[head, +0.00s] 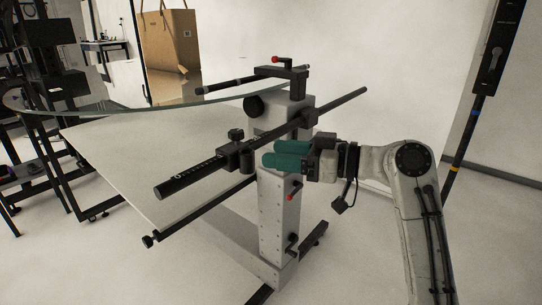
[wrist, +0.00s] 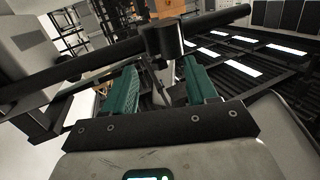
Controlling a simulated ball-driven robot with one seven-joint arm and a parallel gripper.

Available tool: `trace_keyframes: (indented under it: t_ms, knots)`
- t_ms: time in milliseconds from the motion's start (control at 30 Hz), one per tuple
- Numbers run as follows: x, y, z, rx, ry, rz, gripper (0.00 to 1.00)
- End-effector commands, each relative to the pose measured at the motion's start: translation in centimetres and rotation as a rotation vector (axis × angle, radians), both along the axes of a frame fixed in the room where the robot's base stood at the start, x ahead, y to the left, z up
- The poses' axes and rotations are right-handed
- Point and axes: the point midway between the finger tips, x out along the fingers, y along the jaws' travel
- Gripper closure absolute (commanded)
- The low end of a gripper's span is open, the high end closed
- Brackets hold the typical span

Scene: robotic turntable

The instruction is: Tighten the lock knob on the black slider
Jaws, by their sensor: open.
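The black slider (head: 232,157) sits on a black round bar with a white scale, left of my gripper in the head view. It has a knob (head: 236,134) on top and a dark cylindrical part (head: 247,160) on the side facing my gripper. My gripper (head: 271,154) has green fingers, one above the other, open and pointing left at the slider. In the wrist view, the fingers (wrist: 159,68) are spread with nothing held between them. A black cylindrical part (wrist: 162,40) on the bar lies just beyond the fingertips. I cannot tell from this view which knob it is.
The black bar (head: 176,184) runs diagonally past a grey upright column (head: 279,215). A large white panel (head: 120,150) and a glass disc edge (head: 150,108) lie behind.

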Motion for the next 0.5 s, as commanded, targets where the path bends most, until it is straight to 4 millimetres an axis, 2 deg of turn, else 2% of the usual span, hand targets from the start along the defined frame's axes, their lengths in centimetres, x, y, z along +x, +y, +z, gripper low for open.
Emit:
trace_keyframes:
  t_ms: [200,367,500]
  knots:
    - [0.3,1.0,2.6,0.044,-0.071,0.053,0.43]
    - [0.6,2.4,2.8,0.045,-0.073,0.058,0.43]
    - [1.3,4.6,2.7,0.045,-0.072,0.058,0.43]
